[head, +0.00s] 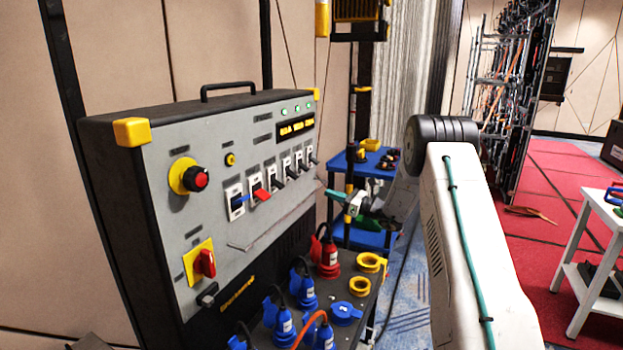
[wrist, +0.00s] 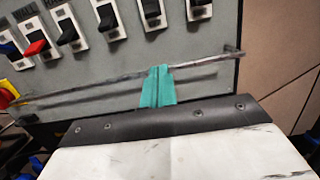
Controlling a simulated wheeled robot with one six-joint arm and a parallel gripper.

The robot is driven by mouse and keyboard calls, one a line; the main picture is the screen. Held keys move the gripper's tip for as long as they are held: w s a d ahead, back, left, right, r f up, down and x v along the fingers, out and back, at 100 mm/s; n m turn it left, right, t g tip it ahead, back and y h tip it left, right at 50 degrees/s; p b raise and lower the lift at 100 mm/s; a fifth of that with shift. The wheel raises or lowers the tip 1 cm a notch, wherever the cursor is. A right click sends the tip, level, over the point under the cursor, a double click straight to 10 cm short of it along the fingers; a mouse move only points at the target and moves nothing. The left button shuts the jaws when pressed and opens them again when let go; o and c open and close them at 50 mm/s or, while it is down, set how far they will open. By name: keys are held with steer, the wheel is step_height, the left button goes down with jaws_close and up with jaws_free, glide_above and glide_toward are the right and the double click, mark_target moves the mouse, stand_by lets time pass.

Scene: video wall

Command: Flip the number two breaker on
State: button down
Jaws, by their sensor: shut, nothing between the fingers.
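A row of breakers runs across the grey power panel (head: 200,150). From the left come a blue-handled breaker (head: 238,201), a red-handled breaker (head: 261,192) and several black-handled ones (head: 277,180). Counted from the left, the red one is second; I cannot read any numbers. The wrist view shows the red handle (wrist: 36,47) at left, with black handles (wrist: 67,35) to its right. My gripper (wrist: 159,72) has its teal fingers together and empty, below the fifth breaker (wrist: 152,10). In the head view my gripper (head: 330,192) is right of the row. I cannot tell the handles' on or off positions.
A thin grey rail (wrist: 110,80) crosses the panel under the breakers, close to my fingers. Blue and red plugs (head: 328,258) stick out below the panel. A red rotary switch (head: 205,263) and a red button (head: 195,178) sit at the left. A blue cart (head: 370,170) stands behind.

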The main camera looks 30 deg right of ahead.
mark_target(304, 168)
steer(key=shift+w+a, duration=0.1)
steer(key=x, duration=0.9)
steer(key=r, duration=0.2)
steer(key=shift+s+d+r, duration=0.25)
steer(key=shift+r, duration=0.15)
steer(key=shift+s+d+r, duration=0.1)
steer(key=shift+s+r, duration=0.1)
steer(key=shift+r, duration=0.2)
